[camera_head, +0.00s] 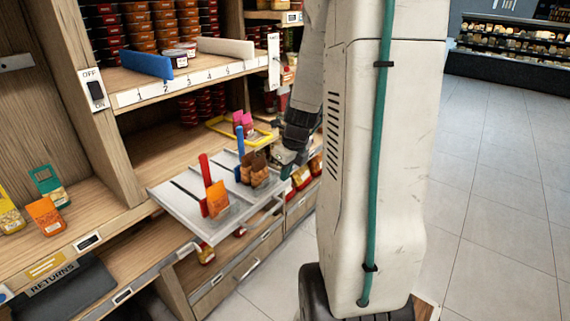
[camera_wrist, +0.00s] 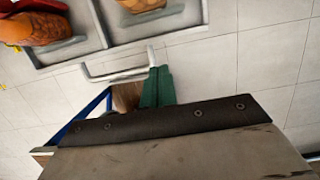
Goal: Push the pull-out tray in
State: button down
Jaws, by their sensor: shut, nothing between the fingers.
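The pull-out tray (camera_head: 179,196) is a pale grey tray that juts out from the shelf unit. It carries a red divider, a blue divider, an orange packet (camera_head: 217,198) and brown packets (camera_head: 254,168). In the wrist view its grey edge (camera_wrist: 88,54) and pale bar handle (camera_wrist: 118,76) show at the upper left. My gripper (camera_head: 287,158) is beside the tray's right end in the head view, partly hidden by my arm. In the wrist view its green fingers (camera_wrist: 157,76) are shut and empty, close to the handle's right end. I cannot tell whether they touch it.
Above the tray is a shelf with a blue divider (camera_head: 146,64) and tubs. A yellow frame (camera_head: 253,139) with pink packets lies behind the tray. Drawers (camera_head: 240,272) stand below. A dark returns bin (camera_head: 66,293) is at the lower left. Tiled floor lies open at right.

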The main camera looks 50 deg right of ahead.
aim_at(275, 190)
jog(key=w+f, duration=0.4)
jog(key=shift+w+a+f, duration=0.1)
jog(key=shift+f, duration=0.2)
jog(key=shift+w, duration=0.5)
jog(key=shift+w, duration=0.15)
